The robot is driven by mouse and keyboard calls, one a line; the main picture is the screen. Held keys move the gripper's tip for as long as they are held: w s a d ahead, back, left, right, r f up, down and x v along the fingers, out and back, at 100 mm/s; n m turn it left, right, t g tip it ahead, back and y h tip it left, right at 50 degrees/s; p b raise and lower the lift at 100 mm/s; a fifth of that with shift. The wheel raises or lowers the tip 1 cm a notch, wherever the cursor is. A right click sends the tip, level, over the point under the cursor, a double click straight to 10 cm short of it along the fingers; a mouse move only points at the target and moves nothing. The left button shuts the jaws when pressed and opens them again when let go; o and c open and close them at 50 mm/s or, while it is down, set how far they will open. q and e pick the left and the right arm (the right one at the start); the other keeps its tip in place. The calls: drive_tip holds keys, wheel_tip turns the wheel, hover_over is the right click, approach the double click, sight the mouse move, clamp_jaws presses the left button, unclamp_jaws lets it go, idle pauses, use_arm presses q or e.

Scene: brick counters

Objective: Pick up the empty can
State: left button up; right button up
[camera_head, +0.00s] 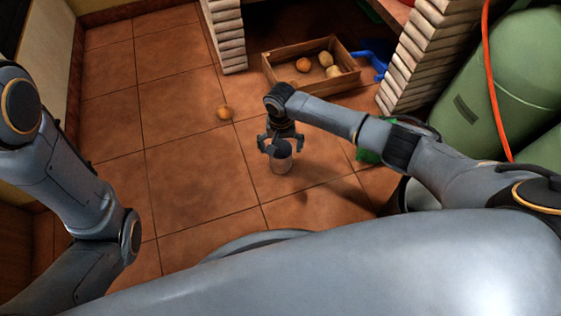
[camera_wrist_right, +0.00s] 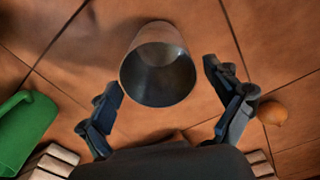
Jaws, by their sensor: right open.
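The empty can (camera_head: 282,160) stands upright on the tiled floor in the head view, its dark inside showing at the top. In the right wrist view the can (camera_wrist_right: 158,68) shows at the top middle, open end toward the camera. My right gripper (camera_head: 280,146) is just above and around the can's top in the head view. In the right wrist view its two fingers (camera_wrist_right: 162,80) are spread, one on each side of the can, with gaps between. My left arm shows at the left, but its gripper is not in view.
A wooden crate (camera_head: 268,74) with several round items stands behind, between brick pillars. An orange fruit (camera_head: 224,112) lies on the floor. A green object (camera_wrist_right: 22,130) lies nearby. Green cylinders (camera_head: 510,75) stand at the right. The left floor is clear.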

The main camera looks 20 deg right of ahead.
drive_tip(key=shift+f, duration=0.4)
drive_tip(key=shift+f+b, duration=0.25)
drive_tip(key=shift+b, duration=0.1)
drive_tip(key=f+b, duration=0.4)
drive_tip(key=b, duration=0.1)
drive_tip(key=shift+s+a+f, duration=0.2)
drive_tip(key=shift+s+f, duration=0.15)
drive_tip(key=shift+s, duration=0.05)
drive_tip(key=shift+r, duration=0.1)
drive_tip(key=c, duration=1)
